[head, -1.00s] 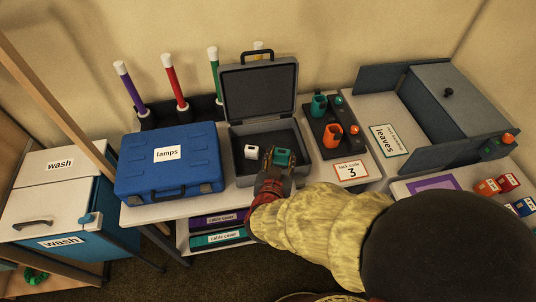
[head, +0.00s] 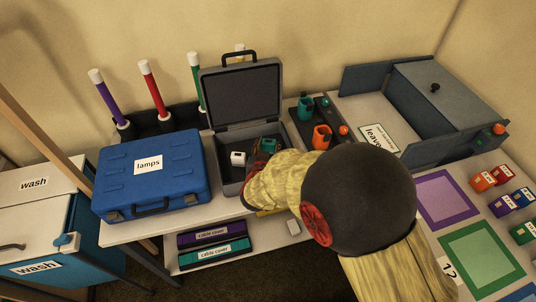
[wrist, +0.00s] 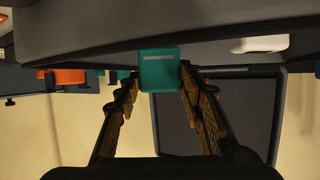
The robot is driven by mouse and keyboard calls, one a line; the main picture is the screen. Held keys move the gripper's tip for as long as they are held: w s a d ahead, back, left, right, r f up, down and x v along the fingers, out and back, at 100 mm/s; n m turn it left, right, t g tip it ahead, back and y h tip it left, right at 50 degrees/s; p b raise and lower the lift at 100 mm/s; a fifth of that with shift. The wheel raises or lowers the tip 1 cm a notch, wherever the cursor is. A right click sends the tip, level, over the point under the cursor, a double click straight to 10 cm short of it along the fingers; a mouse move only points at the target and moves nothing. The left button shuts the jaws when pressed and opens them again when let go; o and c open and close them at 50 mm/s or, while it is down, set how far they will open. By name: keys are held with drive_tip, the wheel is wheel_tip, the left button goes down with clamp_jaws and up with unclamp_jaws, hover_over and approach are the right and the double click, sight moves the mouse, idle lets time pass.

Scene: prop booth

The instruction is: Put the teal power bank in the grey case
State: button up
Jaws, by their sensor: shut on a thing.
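The grey case (head: 227,187) stands open on the table, its lid (head: 242,97) upright at the back. A small white block (head: 238,158) lies inside at the left; part of it shows in the wrist view (wrist: 260,43). My gripper (head: 262,148) is over the right part of the case, shut on the teal power bank (head: 268,145). In the wrist view the power bank (wrist: 160,72) sits between both fingertips. I cannot tell whether it touches the case floor. My arm hides the case's front right part.
A blue lamps case (head: 150,187) stands close on the left. A dark rack (head: 335,133) with teal and orange holders is close on the right. Coloured tubes (head: 152,88) stand behind. A blue-grey box (head: 435,100) and coloured mats (head: 483,257) lie further right.

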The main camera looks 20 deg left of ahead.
drive_tip(key=shift+w+f, duration=0.25)
drive_tip(key=shift+f, duration=0.1)
wheel_tip(320, 180, down, 3)
drive_tip(key=shift+w+a+f+b, duration=0.1)
drive_tip(key=shift+f+b, duration=0.1)
drive_tip(key=shift+b, duration=0.95)
drive_tip(key=shift+r, duration=0.15)
drive_tip(key=o, duration=1.3)
drive_tip(key=shift+f, duration=0.2)
drive_tip(key=shift+c, duration=0.2)
